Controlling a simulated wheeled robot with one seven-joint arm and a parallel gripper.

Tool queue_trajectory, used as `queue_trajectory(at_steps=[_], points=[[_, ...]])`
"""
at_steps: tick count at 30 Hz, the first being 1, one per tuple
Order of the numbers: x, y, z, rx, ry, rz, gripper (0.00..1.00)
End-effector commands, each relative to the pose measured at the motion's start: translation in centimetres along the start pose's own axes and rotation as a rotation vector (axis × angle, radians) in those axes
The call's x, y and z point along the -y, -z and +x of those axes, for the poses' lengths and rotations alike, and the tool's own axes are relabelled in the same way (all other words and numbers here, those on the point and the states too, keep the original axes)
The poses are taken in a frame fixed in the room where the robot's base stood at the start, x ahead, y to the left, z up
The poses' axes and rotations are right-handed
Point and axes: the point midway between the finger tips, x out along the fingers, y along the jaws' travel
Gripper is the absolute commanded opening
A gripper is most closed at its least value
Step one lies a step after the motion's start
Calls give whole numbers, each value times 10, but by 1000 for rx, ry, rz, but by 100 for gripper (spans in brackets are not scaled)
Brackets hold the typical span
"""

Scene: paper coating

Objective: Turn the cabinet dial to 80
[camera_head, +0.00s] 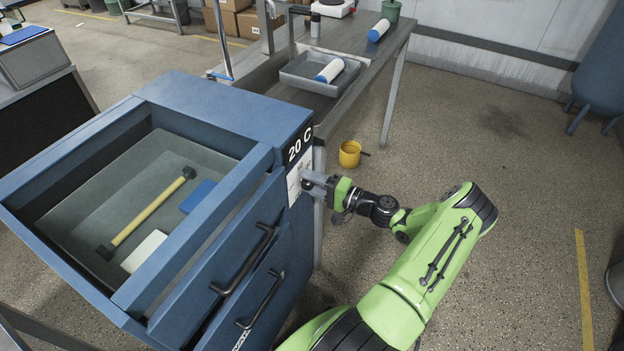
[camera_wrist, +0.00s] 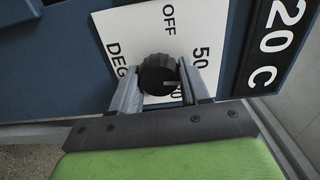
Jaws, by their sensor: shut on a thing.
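The black round dial (camera_wrist: 158,74) sits on a white plate (camera_wrist: 137,28) marked "OFF", "50" and "DEG", with other marks partly hidden. My gripper (camera_wrist: 160,88) is at the dial, with one finger on each side of it, shut on it. In the head view my gripper (camera_head: 314,182) meets the cabinet front and hides the dial.
Black drawer handles (camera_head: 243,262) stick out below my gripper. A metal table (camera_head: 372,66) with a tray stands behind. A yellow mug (camera_head: 349,154) is on the floor. The floor at right is mostly clear.

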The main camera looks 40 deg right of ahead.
Motion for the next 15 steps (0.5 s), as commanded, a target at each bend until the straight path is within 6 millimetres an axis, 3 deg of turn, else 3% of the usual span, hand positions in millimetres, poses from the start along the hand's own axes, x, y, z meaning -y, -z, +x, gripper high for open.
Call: queue_trajectory(at_steps=[15], points=[[-1,1,-1,-4,0,488,15]])
